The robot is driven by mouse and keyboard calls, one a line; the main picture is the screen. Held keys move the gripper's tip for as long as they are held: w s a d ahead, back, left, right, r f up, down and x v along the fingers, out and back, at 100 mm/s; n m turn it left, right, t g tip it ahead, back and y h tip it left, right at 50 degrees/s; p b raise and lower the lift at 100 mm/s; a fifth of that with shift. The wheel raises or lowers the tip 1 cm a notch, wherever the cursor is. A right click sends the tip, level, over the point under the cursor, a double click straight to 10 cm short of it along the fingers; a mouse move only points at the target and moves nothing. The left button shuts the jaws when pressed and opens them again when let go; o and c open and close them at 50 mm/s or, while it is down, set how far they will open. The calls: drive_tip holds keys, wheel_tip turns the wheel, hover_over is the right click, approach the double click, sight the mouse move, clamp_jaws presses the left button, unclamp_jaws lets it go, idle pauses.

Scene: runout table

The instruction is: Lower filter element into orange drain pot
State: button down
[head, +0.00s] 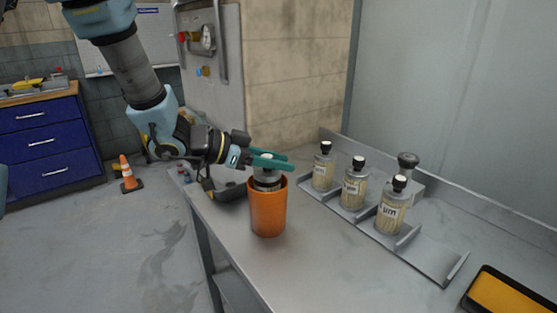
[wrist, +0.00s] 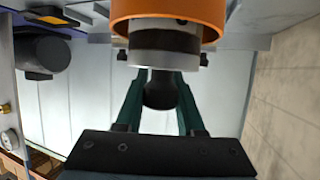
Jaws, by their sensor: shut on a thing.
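The orange drain pot (head: 267,212) stands upright on the grey table, and its rim shows at the top of the wrist view (wrist: 222,14). The filter element (head: 267,183) is upright at the pot's mouth, its lower part hidden inside the pot and its grey and dark collar above the rim. In the wrist view its collar (wrist: 165,60) sits close to the rim. My gripper (head: 270,160), with green fingers, is shut on its dark top knob, which shows between the fingers in the wrist view (wrist: 160,88). I cannot tell whether the element touches the pot's bottom.
A yellow-and-black case (head: 505,295) is at the right front. The table's front is clear.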

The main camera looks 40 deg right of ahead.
drive_tip(key=shift+c, duration=2.2)
unclamp_jaws()
drive_tip(key=b+v, duration=0.1)
drive_tip(key=v, duration=0.9)
drive_tip(key=shift+w+a, duration=0.15)
drive_tip(key=shift+a, duration=0.2)
drive_tip(key=shift+r, duration=0.15)
